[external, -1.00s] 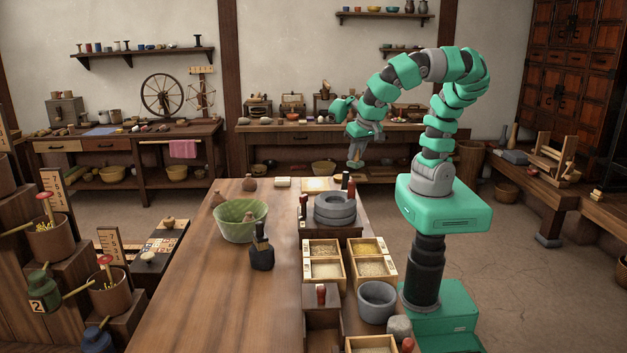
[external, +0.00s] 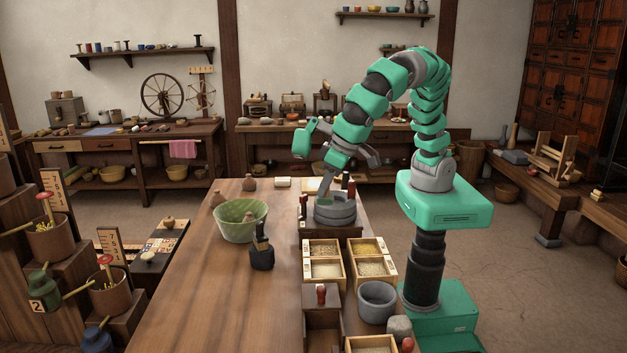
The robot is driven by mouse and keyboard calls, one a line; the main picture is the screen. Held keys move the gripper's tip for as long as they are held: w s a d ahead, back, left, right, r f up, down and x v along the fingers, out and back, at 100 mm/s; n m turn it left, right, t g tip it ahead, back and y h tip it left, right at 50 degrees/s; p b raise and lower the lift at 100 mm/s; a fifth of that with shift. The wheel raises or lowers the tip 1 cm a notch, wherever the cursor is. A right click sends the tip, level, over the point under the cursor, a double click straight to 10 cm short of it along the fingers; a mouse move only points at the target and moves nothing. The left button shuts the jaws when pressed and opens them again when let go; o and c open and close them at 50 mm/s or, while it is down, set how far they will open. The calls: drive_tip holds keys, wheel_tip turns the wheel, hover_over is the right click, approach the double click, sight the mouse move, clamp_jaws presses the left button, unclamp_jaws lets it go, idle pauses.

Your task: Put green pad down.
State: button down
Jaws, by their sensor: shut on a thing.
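My gripper (external: 326,190) points down at the left part of the grey stone quern (external: 338,216), with its tip low against or just above the stone. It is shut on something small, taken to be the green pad. The pad itself is too small and too hidden to make out, and I cannot tell whether it touches the stone. The quern is round and sits on a dark wooden stand at the table's right side.
Grain boxes (external: 322,271) and a grey mortar (external: 377,301) lie in front. The table's left front (external: 200,290) is clear.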

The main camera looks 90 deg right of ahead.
drive_tip(key=w+a+f+n+b, duration=0.2)
drive_tip(key=w+a+f, duration=0.9)
drive_tip(key=w+a, duration=0.15)
drive_tip(key=shift+y, duration=0.4)
drive_tip(key=f, duration=0.3)
drive_tip(key=f+b, duration=0.1)
drive_tip(key=f, duration=0.5)
drive_tip(key=shift+w+d+f, duration=0.2)
drive_tip(key=shift+w+d, duration=0.15)
drive_tip(key=shift+d, duration=0.05)
drive_tip(key=shift+f, duration=0.15)
drive_tip(key=c, duration=1.3)
unclamp_jaws()
